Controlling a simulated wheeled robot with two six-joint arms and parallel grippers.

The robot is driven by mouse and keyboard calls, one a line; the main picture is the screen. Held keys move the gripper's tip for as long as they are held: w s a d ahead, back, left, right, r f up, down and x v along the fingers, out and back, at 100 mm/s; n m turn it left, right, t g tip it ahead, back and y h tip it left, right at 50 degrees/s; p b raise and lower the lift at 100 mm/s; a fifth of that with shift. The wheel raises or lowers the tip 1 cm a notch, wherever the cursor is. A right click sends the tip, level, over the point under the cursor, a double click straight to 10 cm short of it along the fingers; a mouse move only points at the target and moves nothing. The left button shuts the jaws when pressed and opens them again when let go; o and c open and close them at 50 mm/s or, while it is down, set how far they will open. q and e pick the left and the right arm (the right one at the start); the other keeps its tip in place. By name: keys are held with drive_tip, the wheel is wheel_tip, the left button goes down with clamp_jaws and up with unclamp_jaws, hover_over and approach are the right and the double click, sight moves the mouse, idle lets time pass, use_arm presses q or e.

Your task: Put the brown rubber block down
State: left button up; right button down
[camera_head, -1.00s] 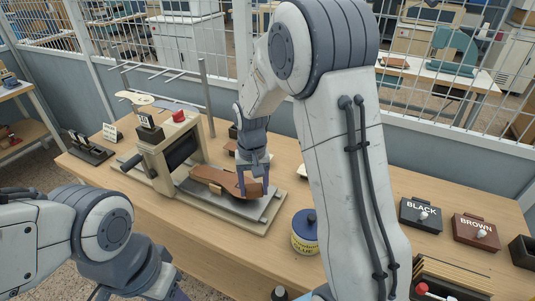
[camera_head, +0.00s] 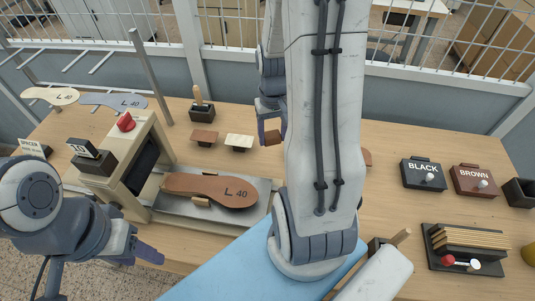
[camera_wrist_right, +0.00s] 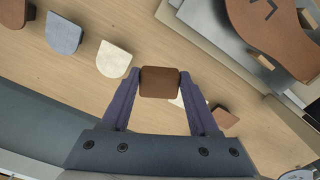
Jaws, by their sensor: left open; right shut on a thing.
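My right gripper (camera_head: 268,122) is shut on the brown rubber block (camera_head: 273,137), above the wooden table behind my right arm. In the right wrist view the block (camera_wrist_right: 160,82) sits between the two fingertips (camera_wrist_right: 160,88), with wood and part of a white block behind it. I cannot tell how high it is above the table. My left gripper (camera_head: 145,255) is open and empty at the front left, near the table's front edge.
A brown insole (camera_head: 212,190) marked L 40 lies on the press bed (camera_head: 185,208). Another brown block (camera_head: 204,138) and a white block (camera_head: 239,142) stand behind it. The right wrist view also shows a grey block (camera_wrist_right: 63,33) and a second brown one (camera_wrist_right: 222,117). BLACK (camera_head: 423,174) and BROWN (camera_head: 474,180) boxes stand at right.

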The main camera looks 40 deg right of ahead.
drive_tip(key=s+d, duration=0.3)
drive_tip(key=s, duration=0.5)
drive_tip(key=shift+m, duration=0.3)
drive_tip(key=w+f+p, duration=0.1)
drive_tip(key=w+f, duration=0.1)
drive_tip(key=w, duration=0.1)
drive_tip(key=w+a+f+p, duration=0.1)
drive_tip(key=w+f, duration=0.2)
drive_tip(key=w, duration=0.1)
drive_tip(key=w+f+p, duration=0.1)
drive_tip(key=w+f, duration=0.1)
drive_tip(key=w, duration=0.2)
drive_tip(key=shift+a+f, duration=0.2)
drive_tip(key=shift+a, duration=0.05)
wheel_tip(320, 180, down, 4)
drive_tip(key=shift+w+r+p, duration=0.1)
drive_tip(key=shift+r+p, duration=0.15)
drive_tip(key=shift+p, duration=0.35)
drive_tip(key=shift+f, duration=0.25)
